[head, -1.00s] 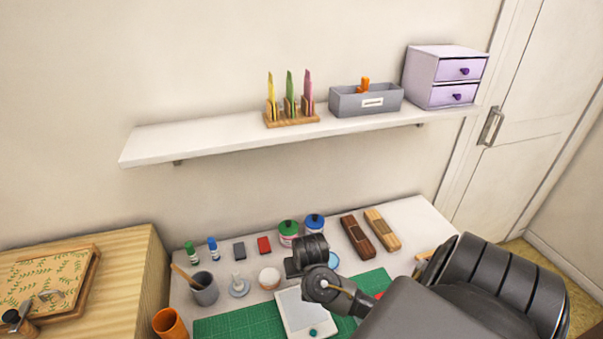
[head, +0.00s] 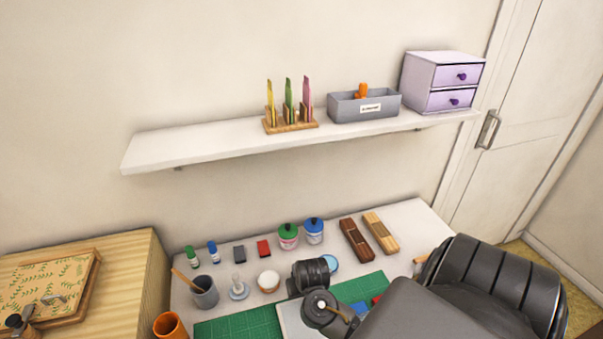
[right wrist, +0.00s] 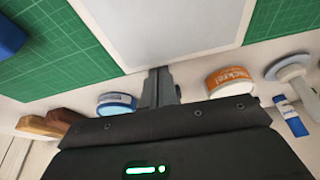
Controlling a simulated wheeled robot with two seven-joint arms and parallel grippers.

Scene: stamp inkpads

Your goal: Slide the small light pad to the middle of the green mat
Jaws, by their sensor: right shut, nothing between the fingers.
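The light pad (right wrist: 170,30) is a pale rectangle with a light frame. It lies on the green mat (right wrist: 55,50), its back edge near the mat's back edge. In the head view only the pad's left strip (head: 290,322) shows; my right arm hides the rest. The mat (head: 240,325) shows there mainly left of the arm. My right gripper (right wrist: 158,74) is shut and empty, its fingertips at the pad's back edge; I cannot tell if they touch it. In the head view its fingers are hidden. My left gripper is not in view.
Behind the mat stand a round white-lidded tub (head: 268,280), a stamp (head: 239,288), a blue-lidded tin (right wrist: 117,103) and paint jars (head: 288,236). A grey cup (head: 205,291) stands left. A blue pad (head: 360,308) lies right on the mat. A shelf (head: 200,145) hangs above.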

